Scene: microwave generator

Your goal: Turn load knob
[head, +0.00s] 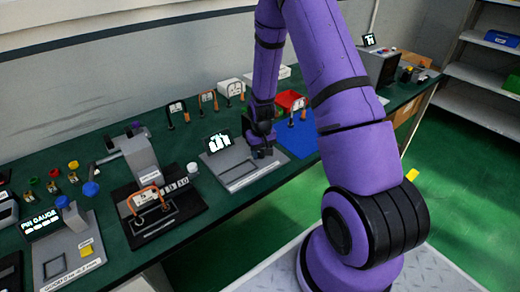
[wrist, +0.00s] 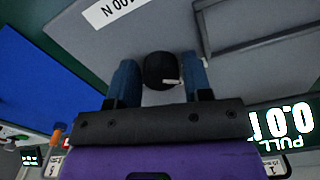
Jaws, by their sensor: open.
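The load knob (wrist: 158,68) is round and black with a white pointer mark, on a grey panel (wrist: 95,45) in the wrist view. My gripper (wrist: 160,62) is open, with one blue-grey finger on each side of the knob. Small gaps show between the fingers and the knob, and I see no clear contact. In the head view my gripper (head: 262,146) is low over the right part of the grey device (head: 236,182). The knob cannot be made out there behind the gripper. A lit display (head: 217,142) stands at the device's back; it also shows in the wrist view (wrist: 284,124).
A blue mat (head: 306,148) lies right of the device, with a red tray (head: 290,101) behind. Small stands with orange handles (head: 208,98) line the back. A black fixture with an orange handle (head: 146,196) stands to the left.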

